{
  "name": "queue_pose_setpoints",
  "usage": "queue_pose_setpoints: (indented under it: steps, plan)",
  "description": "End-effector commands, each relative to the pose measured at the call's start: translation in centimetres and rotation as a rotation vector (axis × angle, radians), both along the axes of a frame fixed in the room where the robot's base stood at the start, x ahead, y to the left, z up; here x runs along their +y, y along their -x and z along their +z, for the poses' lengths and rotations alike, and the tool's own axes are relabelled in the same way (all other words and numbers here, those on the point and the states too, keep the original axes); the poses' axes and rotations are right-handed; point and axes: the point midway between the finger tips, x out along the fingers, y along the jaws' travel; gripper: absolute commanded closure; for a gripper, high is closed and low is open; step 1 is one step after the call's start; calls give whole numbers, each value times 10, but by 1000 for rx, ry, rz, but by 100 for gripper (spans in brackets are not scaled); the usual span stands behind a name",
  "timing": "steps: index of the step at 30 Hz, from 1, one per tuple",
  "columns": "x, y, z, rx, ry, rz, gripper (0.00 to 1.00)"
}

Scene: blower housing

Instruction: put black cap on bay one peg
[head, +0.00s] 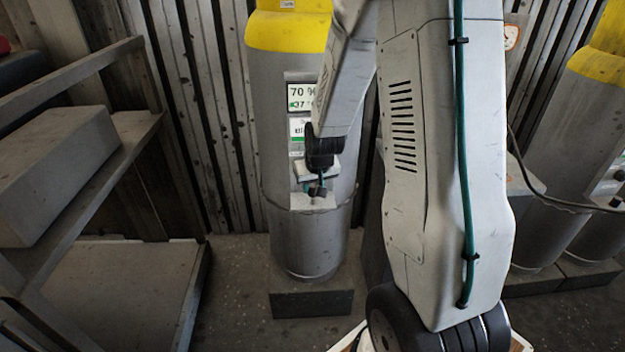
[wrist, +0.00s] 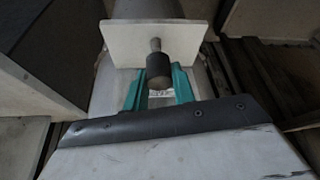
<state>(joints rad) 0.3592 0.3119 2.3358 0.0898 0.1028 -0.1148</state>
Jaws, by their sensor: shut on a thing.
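My gripper (wrist: 157,80) has teal fingers, one on each side of a black cap (wrist: 158,70), and is shut on it. A short grey peg (wrist: 155,45) stands out from a pale plate (wrist: 125,45) just beyond the cap. The cap lines up with the peg and overlaps its end in the wrist view; I cannot tell whether it is touching or around the peg. In the head view, my gripper (head: 319,178) and the small dark cap (head: 317,191) are in front of the grey housing (head: 305,240), below its display. The peg is hard to make out there.
The housing has a yellow top (head: 285,32) and a lit display (head: 299,97). A shelf rack (head: 80,70) with a grey box (head: 50,165) stands at the left. Another yellow-topped cylinder (head: 570,130) stands at the right. Corrugated wall panels (head: 195,110) are close behind.

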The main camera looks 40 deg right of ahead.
Motion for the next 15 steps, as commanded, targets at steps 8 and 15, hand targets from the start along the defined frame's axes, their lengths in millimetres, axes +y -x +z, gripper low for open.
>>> queue_pose_setpoints:
  steps: [8, 15]
  plan:
    - [1, 3, 1, -1, 0, 0, 96]
    - [1, 3, 1, -2, 1, 0, 96]
